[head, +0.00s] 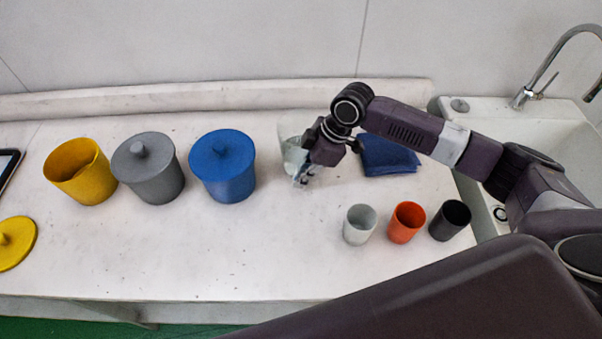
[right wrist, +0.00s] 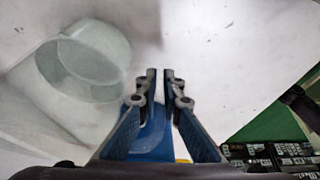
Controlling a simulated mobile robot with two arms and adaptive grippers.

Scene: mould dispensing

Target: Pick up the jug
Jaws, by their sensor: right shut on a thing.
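The jug (head: 292,130) is a pale, translucent vessel standing at the back of the worktop, right of the blue pot. My right gripper (head: 303,178) is at its right front side and covers part of it in the head view. In the right wrist view the jug (right wrist: 88,62) shows at the upper left with its round opening. The fingers of my right gripper (right wrist: 161,76) are close together beside it, shut on the jug; the exact contact is hard to see. My left gripper is not in view.
Yellow (head: 78,180), grey (head: 152,175) and blue (head: 224,172) pots stand to the left. A yellow lid (head: 14,243) lies at the left edge. White (head: 359,226), orange (head: 406,224) and black (head: 450,222) cups stand right of centre. A folded blue cloth (head: 388,157) lies behind them.

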